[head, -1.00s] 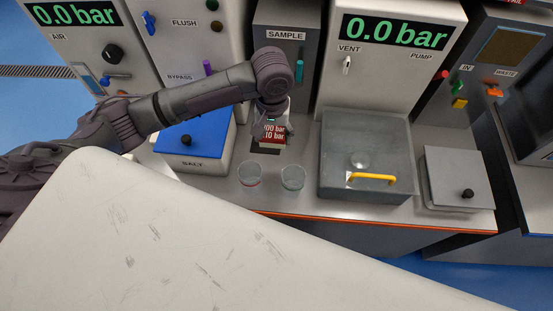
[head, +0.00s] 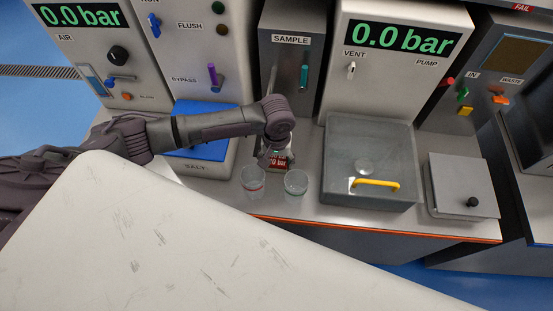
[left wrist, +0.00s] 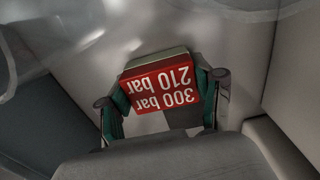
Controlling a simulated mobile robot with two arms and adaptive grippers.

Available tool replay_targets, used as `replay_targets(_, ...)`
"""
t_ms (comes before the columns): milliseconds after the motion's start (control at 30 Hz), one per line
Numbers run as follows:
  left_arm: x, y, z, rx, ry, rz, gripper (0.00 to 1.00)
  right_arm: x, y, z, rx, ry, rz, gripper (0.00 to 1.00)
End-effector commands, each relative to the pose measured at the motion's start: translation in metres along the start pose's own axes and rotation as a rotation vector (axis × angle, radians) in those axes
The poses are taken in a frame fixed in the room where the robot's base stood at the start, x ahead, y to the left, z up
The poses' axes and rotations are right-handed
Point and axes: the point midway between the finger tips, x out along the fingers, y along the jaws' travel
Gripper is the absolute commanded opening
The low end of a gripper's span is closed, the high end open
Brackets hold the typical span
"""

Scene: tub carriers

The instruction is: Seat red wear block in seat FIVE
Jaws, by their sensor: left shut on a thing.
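My left gripper (head: 277,157) is shut on the red wear block (head: 279,163), over the bench between the grey SAMPLE cabinet and two clear cups. In the left wrist view the block (left wrist: 163,84) sits between the two green-padded fingers of the gripper (left wrist: 163,98). Its red face reads "300 bar 210 bar", upside down there. A dark rectangular patch (left wrist: 186,110) shows just beside and behind the block. I cannot tell whether the block touches the bench. No seat marked FIVE can be read. My right gripper is not in view.
Two clear cups (head: 253,182) (head: 295,183) stand close in front of the gripper. A grey lidded tub (head: 340,190) with a yellow handle stands to the right. A blue-lidded SALT box (head: 205,165) is left. The SAMPLE cabinet (head: 288,60) stands behind.

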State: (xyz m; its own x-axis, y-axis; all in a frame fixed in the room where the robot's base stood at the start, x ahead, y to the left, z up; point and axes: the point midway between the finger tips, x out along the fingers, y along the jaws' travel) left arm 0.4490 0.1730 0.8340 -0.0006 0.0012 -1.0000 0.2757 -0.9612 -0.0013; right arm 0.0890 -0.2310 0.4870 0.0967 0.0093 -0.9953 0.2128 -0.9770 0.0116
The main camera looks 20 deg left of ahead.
Motion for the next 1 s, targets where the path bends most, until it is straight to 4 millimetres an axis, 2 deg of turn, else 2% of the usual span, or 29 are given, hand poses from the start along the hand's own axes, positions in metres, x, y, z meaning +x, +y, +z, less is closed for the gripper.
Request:
replay_targets(233, 0.002, 0.0, 0.0, 0.0, -0.001, 0.0, 0.28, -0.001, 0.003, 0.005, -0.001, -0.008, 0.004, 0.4)
replay_targets(267, 0.003, 0.0, 0.0, -0.001, -0.001, 0.0, 0.68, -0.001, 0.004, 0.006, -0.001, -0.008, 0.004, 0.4)
replay_targets(400, 0.002, 0.0, 0.0, 0.0, -0.001, 0.0, 0.91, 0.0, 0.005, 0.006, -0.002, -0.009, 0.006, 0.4)
replay_targets(767, 0.0, 0.0, 0.0, 0.0, 0.001, 0.0, 0.91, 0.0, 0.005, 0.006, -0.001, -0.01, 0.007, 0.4)
replay_targets(867, -0.008, 0.001, 0.0, 0.001, 0.001, 0.001, 0.91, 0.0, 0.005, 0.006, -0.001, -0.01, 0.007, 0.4)
replay_targets(1000, -0.034, 0.001, -0.001, 0.001, 0.003, 0.003, 0.91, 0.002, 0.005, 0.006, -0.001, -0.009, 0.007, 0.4)
